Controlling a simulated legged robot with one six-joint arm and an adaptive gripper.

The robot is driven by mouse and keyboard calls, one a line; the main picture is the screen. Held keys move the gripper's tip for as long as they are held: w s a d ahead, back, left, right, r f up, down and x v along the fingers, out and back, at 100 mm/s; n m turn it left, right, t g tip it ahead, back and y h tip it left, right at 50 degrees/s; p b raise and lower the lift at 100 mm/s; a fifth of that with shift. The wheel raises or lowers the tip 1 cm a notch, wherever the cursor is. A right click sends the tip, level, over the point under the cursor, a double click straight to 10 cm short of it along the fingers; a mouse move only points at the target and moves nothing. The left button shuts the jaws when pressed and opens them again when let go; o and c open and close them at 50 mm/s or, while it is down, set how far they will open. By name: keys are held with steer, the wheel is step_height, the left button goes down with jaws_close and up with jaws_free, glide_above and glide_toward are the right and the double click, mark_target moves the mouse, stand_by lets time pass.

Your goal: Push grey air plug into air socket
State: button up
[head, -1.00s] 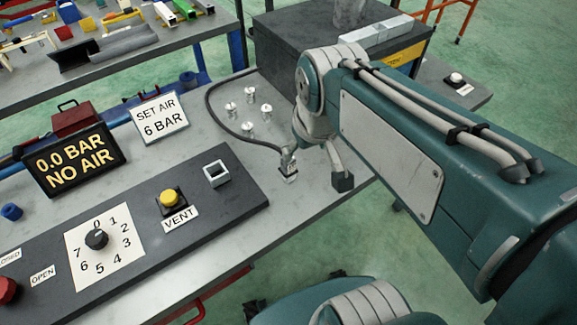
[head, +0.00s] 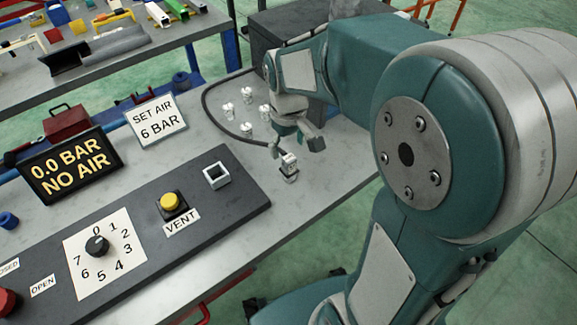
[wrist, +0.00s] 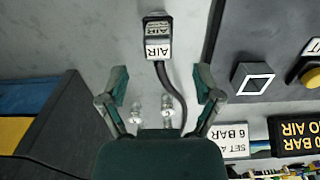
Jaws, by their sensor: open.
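The grey air plug (head: 288,168) is a small block at the front right of the grey bench, right of the control panel. In the wrist view the block (wrist: 157,48) bears AIR lettering, and a dark hose runs from it back between my fingers. My gripper (head: 296,146) is open, just behind the plug and apart from it.
Several small silver fittings (head: 247,110) stand behind the plug. The dark panel (head: 135,220) carries a yellow VENT button (head: 171,201) and a numbered dial (head: 97,245). A display (head: 66,166) reads 0.0 BAR NO AIR. A dark box (head: 268,45) stands at the back.

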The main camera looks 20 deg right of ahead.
mark_target(289, 157)
step_height(289, 157, down, 5)
steer(key=shift+d+f, duration=0.1)
steer(key=shift+f, duration=0.1)
jaws_close()
